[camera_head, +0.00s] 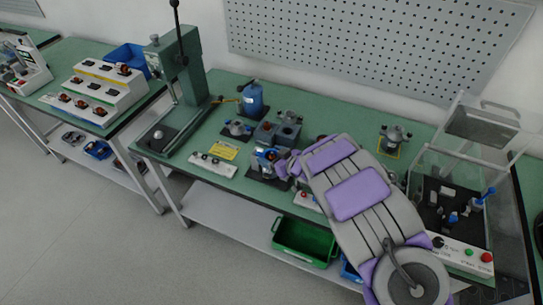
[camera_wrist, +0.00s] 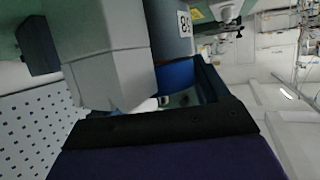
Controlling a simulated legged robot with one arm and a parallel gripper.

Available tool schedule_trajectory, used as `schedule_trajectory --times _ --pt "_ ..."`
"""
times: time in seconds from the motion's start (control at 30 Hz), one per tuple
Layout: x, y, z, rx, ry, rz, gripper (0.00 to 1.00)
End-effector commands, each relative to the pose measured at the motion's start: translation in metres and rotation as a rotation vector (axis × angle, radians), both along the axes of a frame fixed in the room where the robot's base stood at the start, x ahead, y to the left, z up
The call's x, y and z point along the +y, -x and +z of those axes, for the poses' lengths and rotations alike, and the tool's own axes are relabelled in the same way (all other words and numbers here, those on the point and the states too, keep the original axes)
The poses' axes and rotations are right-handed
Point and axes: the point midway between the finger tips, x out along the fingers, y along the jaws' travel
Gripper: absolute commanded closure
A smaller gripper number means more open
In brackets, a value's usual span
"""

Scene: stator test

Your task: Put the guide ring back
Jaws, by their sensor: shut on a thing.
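My gripper (camera_head: 287,165) is at a small station in the middle of the green bench, low beside a blue and copper-coloured part (camera_head: 266,158) on a dark base. In the wrist view my gripper (camera_wrist: 180,96) is shut on a blue curved part (camera_wrist: 175,75), mostly hidden by the jaws and a grey angular body. I cannot tell for sure whether this is the guide ring. A blue-grey body with a numbered white label (camera_wrist: 185,23) is close beside it. In the head view my arm covers the bench to the right of the gripper.
A green press (camera_head: 189,70) stands left, a clear-guarded rig (camera_head: 450,200) right. A green bin (camera_head: 305,240) is below.

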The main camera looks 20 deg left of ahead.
Motion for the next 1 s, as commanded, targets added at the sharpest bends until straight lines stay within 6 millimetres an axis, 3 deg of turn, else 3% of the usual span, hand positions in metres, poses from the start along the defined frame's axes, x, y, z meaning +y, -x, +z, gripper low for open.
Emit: schedule_trajectory --times 0.1,0.13,0.37,0.83,1.0 --pt "0.000 0.000 0.000 0.000 0.000 0.000 0.54" --pt "0.000 0.000 0.001 -0.001 0.000 0.000 0.23" --pt "0.000 0.000 0.001 0.000 0.000 0.000 0.01" --pt "0.000 0.000 -0.006 -0.002 -0.001 0.000 0.00" --pt "-0.028 0.014 0.010 0.002 0.001 -0.003 0.00"
